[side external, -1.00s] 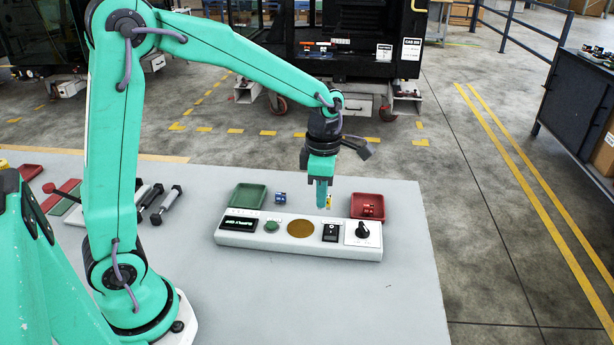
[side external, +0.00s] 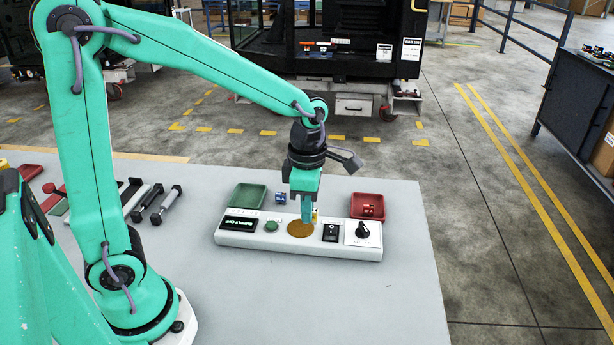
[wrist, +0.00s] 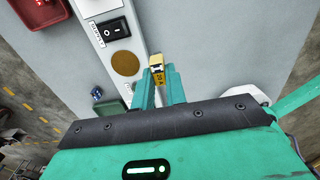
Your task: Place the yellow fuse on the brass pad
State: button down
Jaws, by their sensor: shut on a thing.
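My gripper (side external: 307,220) is shut on the yellow fuse (wrist: 157,68). In the wrist view the fuse sits between the fingertips, and in the side view a sliver of it (side external: 315,213) shows right of the fingers. The brass pad (side external: 300,229) is a flat round disc on the white control panel (side external: 233,238). In the side view the fingertips overlap the pad's upper right part. In the wrist view the pad (wrist: 125,63) is clear and bare, to the left of the fuse. The fuse's exact height above the panel cannot be told.
The panel also carries a green button (side external: 271,226), a black rocker switch (side external: 330,232) and a rotary knob (side external: 362,230). Behind it stand a green tray (side external: 248,194), a blue fuse (side external: 281,197) and a red tray (side external: 367,199) holding a red part. The table's front right is clear.

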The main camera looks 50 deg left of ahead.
jog(key=w+a+f, duration=0.1)
jog(key=a+f, duration=0.1)
jog(key=a, duration=0.1)
jog(key=w+a+f, duration=0.1)
jog(key=a, duration=0.1)
jog(key=w+a+f, duration=0.2)
jog(key=a, duration=0.1)
jog(key=shift+a+f, duration=0.35)
jog(key=shift+f, duration=2)
jog(key=shift+f, duration=0.1)
jog(key=c, duration=1.4)
grip_release()
jog(key=shift+c, duration=0.2)
notch_tip(320, 180, up, 12)
jog(key=shift+s+r, duration=0.1)
jog(key=shift+r, duration=0.1)
